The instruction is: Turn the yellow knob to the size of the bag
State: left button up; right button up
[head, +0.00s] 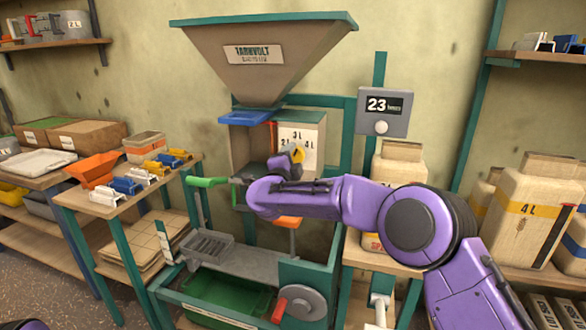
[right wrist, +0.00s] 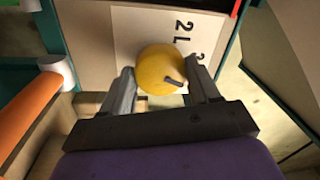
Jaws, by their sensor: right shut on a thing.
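My right gripper (head: 285,160) is at the knob. In the right wrist view the knob (right wrist: 158,68) sits between the two fingers of my right gripper (right wrist: 163,82), shut on it. A grey pointer on the knob points to the picture's lower right; 2 L shows above it. A bag (head: 398,165) beside the machine is partly hidden by my right arm, its size mark unreadable. My left gripper is out of view.
A bag marked 4 L (head: 525,205) stands on the right shelf. A green-handled lever (head: 205,182) sticks out left of my right gripper. An orange bar (right wrist: 28,112) lies left in the wrist view. A display (head: 383,108) reads 23.

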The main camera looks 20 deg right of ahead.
jog(key=shift+a+f+m+g+h+b, duration=0.1)
jog(key=shift+f+m+g+h+b, duration=0.1)
jog(key=shift+m+b, duration=1.45)
jog(key=shift+f+m+g+h+b, duration=0.15)
jog(key=shift+m+b, duration=0.8)
jog(key=shift+m, duration=1.4)
jog(key=shift+r, duration=0.1)
jog(key=o, duration=1.1)
jog(key=shift+c, duration=0.2)
jog(key=shift+r, duration=0.1)
jog(key=b+v, duration=0.1)
jog(key=v, duration=0.9)
jog(key=shift+s+a+b, duration=0.15)
jog(key=shift+s+b, duration=0.05)
jog(key=shift+b, duration=0.1)
